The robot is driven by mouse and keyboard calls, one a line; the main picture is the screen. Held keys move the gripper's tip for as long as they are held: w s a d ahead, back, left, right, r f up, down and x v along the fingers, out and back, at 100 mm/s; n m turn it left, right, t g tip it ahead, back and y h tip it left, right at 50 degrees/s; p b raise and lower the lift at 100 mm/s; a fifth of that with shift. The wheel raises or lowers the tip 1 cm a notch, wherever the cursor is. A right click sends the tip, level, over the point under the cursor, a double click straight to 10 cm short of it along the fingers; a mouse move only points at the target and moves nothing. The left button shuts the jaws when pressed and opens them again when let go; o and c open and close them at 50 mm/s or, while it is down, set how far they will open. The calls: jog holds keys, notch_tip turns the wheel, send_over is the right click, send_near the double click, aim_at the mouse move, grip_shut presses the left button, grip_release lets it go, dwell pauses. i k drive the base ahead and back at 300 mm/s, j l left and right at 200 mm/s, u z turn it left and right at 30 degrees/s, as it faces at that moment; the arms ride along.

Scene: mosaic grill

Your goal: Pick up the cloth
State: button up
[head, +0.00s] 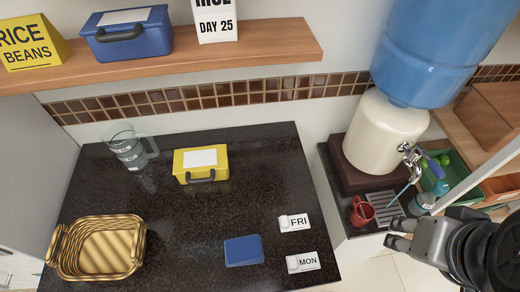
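The blue folded cloth (244,251) lies flat on the dark countertop (200,225), near its front and right of the middle. My gripper (391,233) is at the lower right of the head view, to the right of the counter and well apart from the cloth. Its two fingertips point left with a small gap between them, and nothing shows between them.
White FRI (294,222) and MON (303,262) tags lie right of the cloth. A yellow box (201,164), glass pitcher (130,150) and wicker basket (72,248) stand on the counter. A water dispenser (377,135) and red mug (362,211) are near my gripper.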

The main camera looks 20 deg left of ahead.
aim_at(247, 250)
jog(key=u, duration=1.95)
jog(key=k+l+u, duration=0.1)
jog(key=u, duration=0.35)
jog(key=k+l+u, duration=0.15)
jog(key=u, duration=0.3)
jog(key=l, duration=0.1)
